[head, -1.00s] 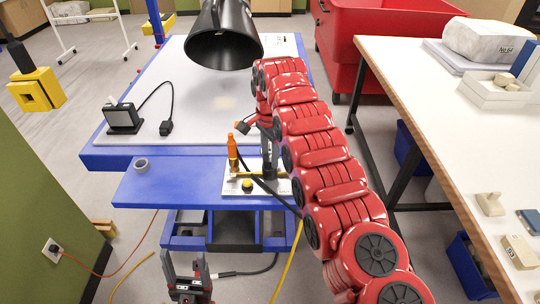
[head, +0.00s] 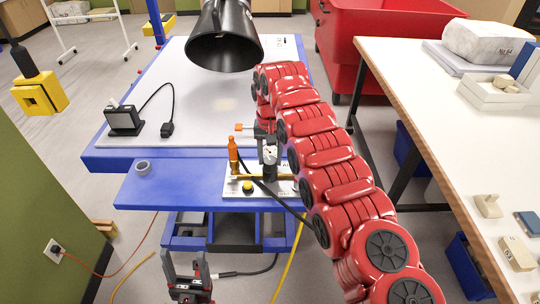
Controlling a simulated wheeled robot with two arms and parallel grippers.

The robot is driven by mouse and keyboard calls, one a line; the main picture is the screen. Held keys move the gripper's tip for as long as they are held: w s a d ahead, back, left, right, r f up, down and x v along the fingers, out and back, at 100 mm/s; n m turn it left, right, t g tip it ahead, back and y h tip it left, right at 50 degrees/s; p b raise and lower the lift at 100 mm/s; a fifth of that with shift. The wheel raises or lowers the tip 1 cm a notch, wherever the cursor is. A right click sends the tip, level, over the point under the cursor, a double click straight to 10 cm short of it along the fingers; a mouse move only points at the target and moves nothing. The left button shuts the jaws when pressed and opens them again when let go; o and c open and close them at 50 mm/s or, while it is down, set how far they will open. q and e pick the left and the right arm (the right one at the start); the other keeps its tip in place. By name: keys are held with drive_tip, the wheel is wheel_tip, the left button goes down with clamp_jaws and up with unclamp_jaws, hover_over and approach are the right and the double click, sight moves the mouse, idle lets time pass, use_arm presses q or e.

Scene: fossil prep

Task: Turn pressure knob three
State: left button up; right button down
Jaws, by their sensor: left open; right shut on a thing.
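A white panel (head: 229,187) on the blue shelf at the table's front carries a dark upright cylinder with a pale top (head: 270,158). My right gripper (head: 267,144) is over this cylinder and shut on what looks like its knob; the jaws and red wrist hide most of the contact. I cannot read a number there. A small orange tab (head: 239,127) on a thin pale rod sticks out left of the wrist. A yellow button (head: 248,186) sits at the panel's front. My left gripper (head: 187,272) is open and empty, low in front of the shelf.
An orange bottle-like part (head: 232,150) stands just left of the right gripper, with a black hose crossing the panel. A black lamp-like hood (head: 224,40) hangs above the table. A white bench (head: 450,110) stands right.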

sight(270, 160)
drive_tip(key=shift+n, duration=1.5)
drive_tip(key=shift+c, duration=1.6)
unclamp_jaws()
wheel_tip(270, 160, up, 5)
drive_tip(key=p, duration=0.3)
wheel_tip(270, 160, up, 12)
drive_tip(key=p, duration=1.3)
drive_tip(key=shift+r, duration=0.25)
